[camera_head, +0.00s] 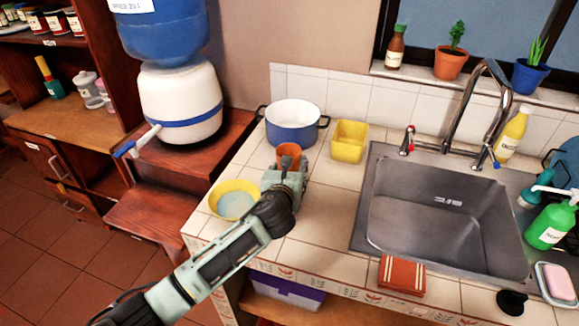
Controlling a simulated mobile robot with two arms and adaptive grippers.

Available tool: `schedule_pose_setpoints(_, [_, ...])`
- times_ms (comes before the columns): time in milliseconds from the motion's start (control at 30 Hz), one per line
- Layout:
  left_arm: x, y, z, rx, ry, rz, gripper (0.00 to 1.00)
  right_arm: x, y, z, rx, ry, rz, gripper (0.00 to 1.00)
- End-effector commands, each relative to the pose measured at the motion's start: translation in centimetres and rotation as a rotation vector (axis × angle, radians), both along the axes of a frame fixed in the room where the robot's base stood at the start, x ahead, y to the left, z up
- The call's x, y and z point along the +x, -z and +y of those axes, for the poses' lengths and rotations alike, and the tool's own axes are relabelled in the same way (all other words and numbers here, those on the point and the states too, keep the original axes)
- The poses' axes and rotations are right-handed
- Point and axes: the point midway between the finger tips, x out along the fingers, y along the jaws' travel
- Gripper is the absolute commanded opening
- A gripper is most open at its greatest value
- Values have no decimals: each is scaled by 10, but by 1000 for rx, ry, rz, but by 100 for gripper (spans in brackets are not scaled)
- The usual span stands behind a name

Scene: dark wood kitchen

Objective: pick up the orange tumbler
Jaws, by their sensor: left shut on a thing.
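The orange tumbler (288,150) is on the tiled counter (325,228), in front of the blue and white pot. My left gripper (287,166) reaches it from the front and is shut on it. The gripper hides the tumbler's lower part, so I cannot tell whether its base touches the counter. The tumbler looks upright. My right gripper is not in view.
A yellow bowl (234,187) stands just left of my gripper. The blue pot (292,128) and a square yellow container (349,141) stand behind. The steel sink (447,221) is at the right. An orange-brown striped block (401,274) lies at the counter's front.

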Motion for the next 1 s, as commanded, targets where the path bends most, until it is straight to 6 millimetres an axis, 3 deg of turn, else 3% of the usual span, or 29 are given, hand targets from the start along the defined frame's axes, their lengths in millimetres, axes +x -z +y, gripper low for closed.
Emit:
schedule_pose_setpoints(200, [0,0,0,0,0,0,20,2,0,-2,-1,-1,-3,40])
schedule_pose_setpoints(667, [1,-5,0,0,0,-2,20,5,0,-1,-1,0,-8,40])
schedule_pose_setpoints(1000, [1,-31,0,-2,1,-5,20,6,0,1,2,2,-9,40])
